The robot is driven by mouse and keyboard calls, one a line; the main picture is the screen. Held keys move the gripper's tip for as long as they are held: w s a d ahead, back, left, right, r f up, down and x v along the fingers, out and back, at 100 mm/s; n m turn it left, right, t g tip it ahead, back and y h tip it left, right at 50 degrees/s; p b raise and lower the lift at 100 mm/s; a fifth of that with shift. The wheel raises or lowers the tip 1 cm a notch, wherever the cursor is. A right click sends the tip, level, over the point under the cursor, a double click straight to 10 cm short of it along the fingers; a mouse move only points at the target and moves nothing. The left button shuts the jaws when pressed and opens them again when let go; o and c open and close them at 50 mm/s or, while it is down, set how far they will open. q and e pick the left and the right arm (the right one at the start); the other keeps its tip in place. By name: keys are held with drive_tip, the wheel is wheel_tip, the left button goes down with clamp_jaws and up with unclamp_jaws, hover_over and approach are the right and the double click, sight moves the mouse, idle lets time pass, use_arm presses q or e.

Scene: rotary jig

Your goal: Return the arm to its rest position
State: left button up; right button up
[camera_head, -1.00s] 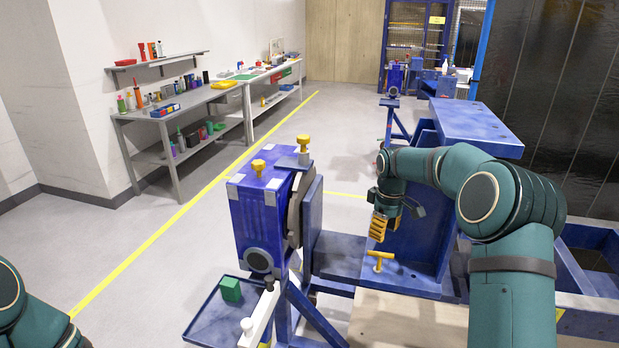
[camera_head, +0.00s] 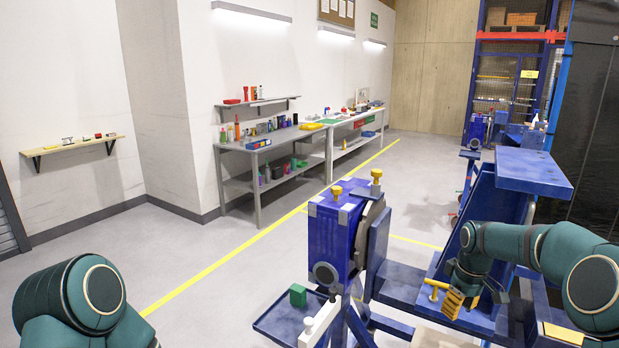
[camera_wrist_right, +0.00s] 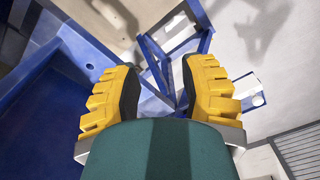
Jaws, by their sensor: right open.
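My right arm comes in from the right in the head view. Its yellow-fingered gripper (camera_head: 462,303) hangs over the blue jig frame (camera_head: 402,285), beside a yellow T-handle (camera_head: 436,287). In the right wrist view the same gripper (camera_wrist_right: 158,95) has its two yellow fingers spread wide with nothing between them; the blue frame and the floor show beyond. My left arm shows at the lower left of the head view as a dark green link, and its gripper is out of the picture.
The blue rotary jig head (camera_head: 333,240) with yellow knobs stands left of my right gripper. A blue tray (camera_head: 275,325) with a green block (camera_head: 298,295) sits below it. A grey workbench (camera_head: 262,150) stands by the wall. The floor left of the yellow line is clear.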

drive_tip(key=a+f+y, duration=0.1)
drive_tip(key=a+f, duration=0.7)
drive_tip(key=f, duration=0.2)
drive_tip(key=s+a+f+m+t+y, duration=0.15)
drive_tip(key=s+a+f+m, duration=0.25)
drive_tip(key=s+a+f, duration=0.8)
drive_tip(key=s+a+f+m, duration=0.1)
drive_tip(key=s+a, duration=0.1)
drive_tip(key=s, duration=0.4)
drive_tip(key=s+a+m+y, duration=0.1)
drive_tip(key=s+a+m, duration=0.1)
drive_tip(key=s, duration=0.4)
drive_tip(key=shift+s+a+f, duration=0.3)
drive_tip(key=shift+a+f, duration=0.05)
drive_tip(key=shift+a, duration=0.35)
